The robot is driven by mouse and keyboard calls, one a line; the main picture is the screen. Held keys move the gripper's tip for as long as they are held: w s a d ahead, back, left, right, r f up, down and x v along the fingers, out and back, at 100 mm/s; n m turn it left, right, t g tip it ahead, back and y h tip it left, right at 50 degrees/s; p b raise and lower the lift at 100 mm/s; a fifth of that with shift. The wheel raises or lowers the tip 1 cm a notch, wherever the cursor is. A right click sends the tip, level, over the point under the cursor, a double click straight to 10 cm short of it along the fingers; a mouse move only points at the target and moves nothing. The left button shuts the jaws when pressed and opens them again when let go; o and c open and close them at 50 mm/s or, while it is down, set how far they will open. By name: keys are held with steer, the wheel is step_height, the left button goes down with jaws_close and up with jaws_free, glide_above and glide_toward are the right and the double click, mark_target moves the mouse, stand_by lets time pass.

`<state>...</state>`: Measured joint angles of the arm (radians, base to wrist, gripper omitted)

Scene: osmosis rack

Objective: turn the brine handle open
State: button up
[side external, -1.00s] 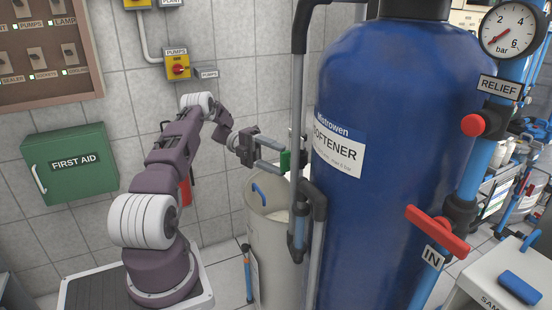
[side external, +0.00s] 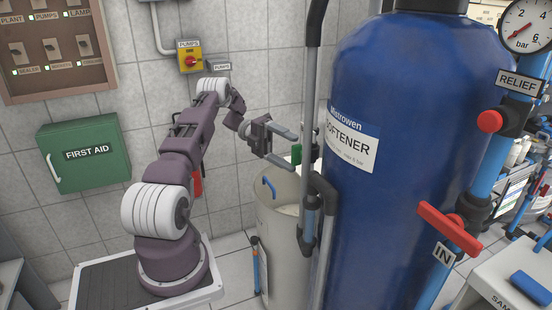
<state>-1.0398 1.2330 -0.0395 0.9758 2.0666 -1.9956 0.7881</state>
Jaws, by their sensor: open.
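A small green handle (side external: 297,154) sits on the grey vertical pipe, above the beige tank; it carries no readable label, so I cannot confirm that it is the brine handle. My gripper (side external: 294,152) is open and points right at it. One finger shows above and one below the level of the green part. The fingertips are very close to it in the picture; I cannot tell whether they touch. Part of the green handle is hidden by the pipe.
The big blue softener tank (side external: 400,170) stands right of the pipe (side external: 312,90). The open beige tank (side external: 280,240) with a blue handle stands below my gripper. A red IN handle (side external: 448,227) and a red relief knob (side external: 490,121) are at the right.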

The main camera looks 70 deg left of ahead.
steer(key=d+r+m+y, duration=0.1)
steer(key=y, duration=0.4)
steer(key=d+m+g+y, duration=0.1)
steer(key=y, duration=0.4)
steer(key=r+m+g+y, duration=0.1)
steer(key=m+y, duration=0.1)
steer(key=y, duration=0.3)
steer(key=shift+d+r, duration=0.3)
steer(key=shift+d, duration=0.1)
steer(key=shift+s+r+y, duration=0.1)
steer(key=shift+r+y, duration=0.15)
steer(key=shift+y, duration=0.15)
step_height(320, 180, up, 18)
steer(key=r+n+t+y, duration=0.1)
steer(key=n+t+y, duration=0.55)
steer(key=n, duration=1.75)
glide_above(292, 147)
steer(key=s+a, duration=0.2)
steer(key=s+d+f+n+g+h, duration=0.1)
steer(key=s+d+f+n, duration=0.2)
steer(key=s+d, duration=0.2)
steer(key=s+d+f+n+g+h, duration=0.2)
steer(key=s+d+n, duration=0.2)
steer(key=d, duration=0.7)
steer(key=s+d+f+n+g+h, duration=0.2)
steer(key=s+d+f+n, duration=0.1)
steer(key=s+d, duration=0.3)
steer(key=shift+d+f+n, duration=0.35)
steer(key=shift+d+n, duration=0.35)
steer(key=shift+d, duration=0.35)
